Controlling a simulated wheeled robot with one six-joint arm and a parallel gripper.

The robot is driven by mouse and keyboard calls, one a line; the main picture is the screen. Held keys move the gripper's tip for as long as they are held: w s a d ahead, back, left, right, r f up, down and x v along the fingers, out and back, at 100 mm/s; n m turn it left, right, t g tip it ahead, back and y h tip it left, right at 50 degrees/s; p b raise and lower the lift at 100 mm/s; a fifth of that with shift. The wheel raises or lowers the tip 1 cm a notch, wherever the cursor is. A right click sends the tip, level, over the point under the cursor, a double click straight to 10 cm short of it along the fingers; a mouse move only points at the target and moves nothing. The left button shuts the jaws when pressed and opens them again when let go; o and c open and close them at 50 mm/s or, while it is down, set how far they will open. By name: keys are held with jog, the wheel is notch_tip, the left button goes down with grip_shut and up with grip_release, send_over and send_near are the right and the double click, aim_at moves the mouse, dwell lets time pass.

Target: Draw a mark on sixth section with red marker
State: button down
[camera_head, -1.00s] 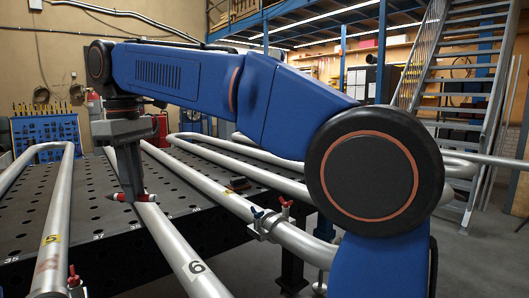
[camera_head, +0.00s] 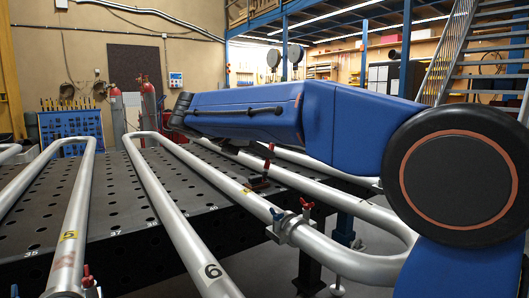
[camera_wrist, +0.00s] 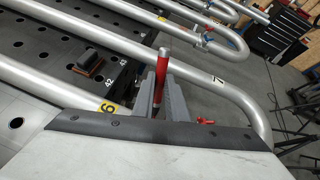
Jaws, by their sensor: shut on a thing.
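The sixth section is a grey pipe (camera_head: 168,208) with a "6" label near its front end in the head view. I can make out no red mark on its visible surface there. A pipe labelled "7" (camera_wrist: 218,80) lies right of the marker.
A perforated black table (camera_head: 115,190) lies under the pipes. A pipe labelled "5" (camera_head: 75,215) has a faint reddish patch. Clamps with red and blue handles (camera_head: 290,222) stand out from the pipes. A dark block with an orange edge (camera_wrist: 88,62) lies on the table.

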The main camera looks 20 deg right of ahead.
aim_at(264, 172)
jog(key=shift+t, duration=0.3)
jog(key=shift+w+d+f, duration=0.1)
jog(key=shift+f, duration=1.25)
jog(key=shift+w+d+f, duration=0.1)
jog(key=shift+f, duration=1.25)
jog(key=shift+f, duration=0.45)
jog(key=shift+s+a+f, duration=0.1)
jog(key=shift+a, duration=0.25)
notch_tip(264, 172, up, 6)
dwell(0.8)
dwell(0.4)
